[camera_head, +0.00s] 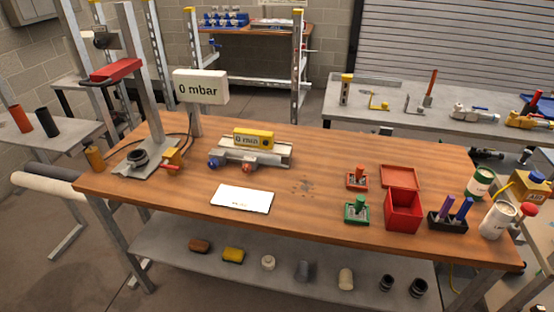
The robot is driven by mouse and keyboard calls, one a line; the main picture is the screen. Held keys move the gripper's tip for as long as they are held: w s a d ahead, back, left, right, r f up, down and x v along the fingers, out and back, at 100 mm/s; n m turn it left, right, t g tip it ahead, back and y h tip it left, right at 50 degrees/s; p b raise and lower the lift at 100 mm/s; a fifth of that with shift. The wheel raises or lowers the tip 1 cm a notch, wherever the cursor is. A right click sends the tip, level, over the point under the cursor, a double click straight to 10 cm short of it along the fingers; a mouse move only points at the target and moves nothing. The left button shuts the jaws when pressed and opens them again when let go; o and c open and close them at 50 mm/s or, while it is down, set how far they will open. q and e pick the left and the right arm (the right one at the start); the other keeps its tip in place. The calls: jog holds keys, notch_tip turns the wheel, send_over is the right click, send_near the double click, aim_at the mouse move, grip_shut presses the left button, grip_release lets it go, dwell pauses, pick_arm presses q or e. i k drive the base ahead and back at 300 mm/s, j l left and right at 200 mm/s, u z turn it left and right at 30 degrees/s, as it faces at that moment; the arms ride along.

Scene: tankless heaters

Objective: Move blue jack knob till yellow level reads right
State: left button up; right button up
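The yellow level (255,133) lies on a grey metal fixture (275,154) at the left-middle of the wooden bench. Its display seems to start with "0", but the small text after it is hard to read. The blue jack knob (213,163) is at the front left of the fixture. A red knob (248,168) sits to its right on the same front side. A white card (243,198) lies in front of the fixture; its print is too small to read. Neither of my grippers shows in the head view.
A "0 mbar" display (201,88) stands behind the fixture. A test stand (150,160) with a red top part is at the left. A red box (403,210), red and green parts and cans fill the right. Bench middle (315,165) is clear.

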aim_at(212, 163)
jog(key=i+j+z, duration=0.1)
jog(key=j+z, duration=0.6)
jog(key=z, duration=0.15)
jog(key=j+z, duration=0.45)
jog(key=k+j+z, duration=0.1)
jog(key=j+z, duration=0.2)
jog(key=z, duration=0.15)
